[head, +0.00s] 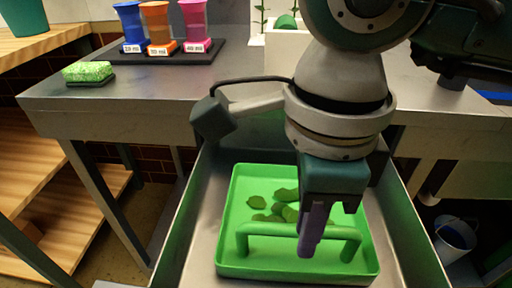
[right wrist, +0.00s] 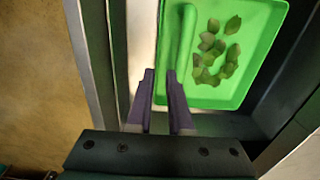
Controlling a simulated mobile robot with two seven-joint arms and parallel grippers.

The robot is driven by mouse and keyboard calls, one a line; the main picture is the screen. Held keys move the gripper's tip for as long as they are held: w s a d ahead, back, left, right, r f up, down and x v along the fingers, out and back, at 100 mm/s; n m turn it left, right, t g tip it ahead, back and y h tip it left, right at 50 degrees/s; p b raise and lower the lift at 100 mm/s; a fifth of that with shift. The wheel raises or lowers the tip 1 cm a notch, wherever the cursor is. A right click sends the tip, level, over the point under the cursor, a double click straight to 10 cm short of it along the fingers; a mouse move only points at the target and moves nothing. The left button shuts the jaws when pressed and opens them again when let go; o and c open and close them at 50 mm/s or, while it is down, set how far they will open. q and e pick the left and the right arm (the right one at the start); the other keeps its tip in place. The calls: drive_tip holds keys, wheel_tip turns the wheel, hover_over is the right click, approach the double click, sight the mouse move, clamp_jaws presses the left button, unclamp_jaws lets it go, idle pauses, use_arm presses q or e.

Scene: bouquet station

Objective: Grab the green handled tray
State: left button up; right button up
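The green tray (head: 248,190) lies in an open metal drawer below the counter, with several dark green leaves (head: 275,205) inside. Its raised bar handle (head: 270,229) runs across the near side in the head view. My right gripper (head: 310,245) points down over the handle, hiding part of it. In the right wrist view the tray (right wrist: 240,85) is at the upper right and the handle (right wrist: 187,45) stands upright in the picture. The purple fingers of my right gripper (right wrist: 160,75) are apart with nothing between them; the right finger overlaps the handle's lower end. My left gripper is not in view.
The drawer's metal side walls (head: 190,225) rise close around the tray. On the counter are a green sponge (head: 88,72) and a dark stand (head: 150,54) with blue, orange and pink cups (head: 194,20). A white bucket (head: 455,237) stands on the floor at right.

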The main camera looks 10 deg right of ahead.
sight(297, 272)
drive_tip(key=f+b, duration=0.1)
drive_tip(key=f, duration=0.7)
drive_tip(key=shift+s, duration=0.2)
drive_tip(key=shift+c, duration=0.3)
clamp_jaws()
idle(0.7)
